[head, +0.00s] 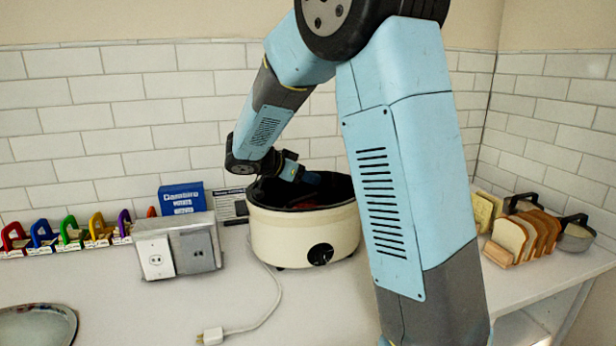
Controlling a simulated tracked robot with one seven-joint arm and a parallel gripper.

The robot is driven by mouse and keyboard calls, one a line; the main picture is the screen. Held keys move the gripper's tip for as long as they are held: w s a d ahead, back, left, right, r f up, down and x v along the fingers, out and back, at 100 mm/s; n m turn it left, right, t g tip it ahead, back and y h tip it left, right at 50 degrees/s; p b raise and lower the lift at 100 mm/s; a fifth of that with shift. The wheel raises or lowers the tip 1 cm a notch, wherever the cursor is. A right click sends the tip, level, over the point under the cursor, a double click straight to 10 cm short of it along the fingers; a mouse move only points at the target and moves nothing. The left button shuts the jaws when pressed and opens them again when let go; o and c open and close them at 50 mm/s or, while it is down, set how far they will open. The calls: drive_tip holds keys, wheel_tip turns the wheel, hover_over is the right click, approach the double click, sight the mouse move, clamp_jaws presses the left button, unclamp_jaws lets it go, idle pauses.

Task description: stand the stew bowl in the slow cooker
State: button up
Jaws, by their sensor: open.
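The slow cooker (285,240) is a cream oval pot with a dark inside and a black knob on its front. It stands on the counter against the tiled wall, open at the top. My gripper (300,182) is open and reaches down into the cooker's mouth. Something reddish (305,205) shows low inside the cooker, below the gripper. I cannot tell whether it is the stew bowl or its contents. My arm hides the right end of the cooker, and the front rim hides its depth. No stew bowl is clearly seen elsewhere.
A grey outlet box (180,252) stands left of the cooker, with a blue box (182,198) behind it. A cord with a white plug (212,336) lies in front. Bread slices in a rack (520,240) and pans (574,235) stand right. A round tray (38,325) lies front left.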

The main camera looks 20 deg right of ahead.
drive_tip(key=shift+s+f, duration=0.1)
drive_tip(key=shift+f, duration=0.15)
drive_tip(key=v, duration=1.2)
drive_tip(key=s+d+n+g+y, duration=0.2)
drive_tip(key=s+d+n+y, duration=0.35)
drive_tip(key=s+d, duration=0.65)
drive_tip(key=s+a+f+n+t+y, duration=0.1)
drive_tip(key=s+n+y, duration=0.4)
drive_tip(key=s, duration=1.1)
drive_tip(key=n+t, duration=0.1)
drive_tip(key=n, duration=0.2)
drive_tip(key=shift+s+a+t+y, duration=0.3)
drive_tip(key=shift+a+t+y, duration=0.05)
drive_tip(key=shift+t, duration=0.05)
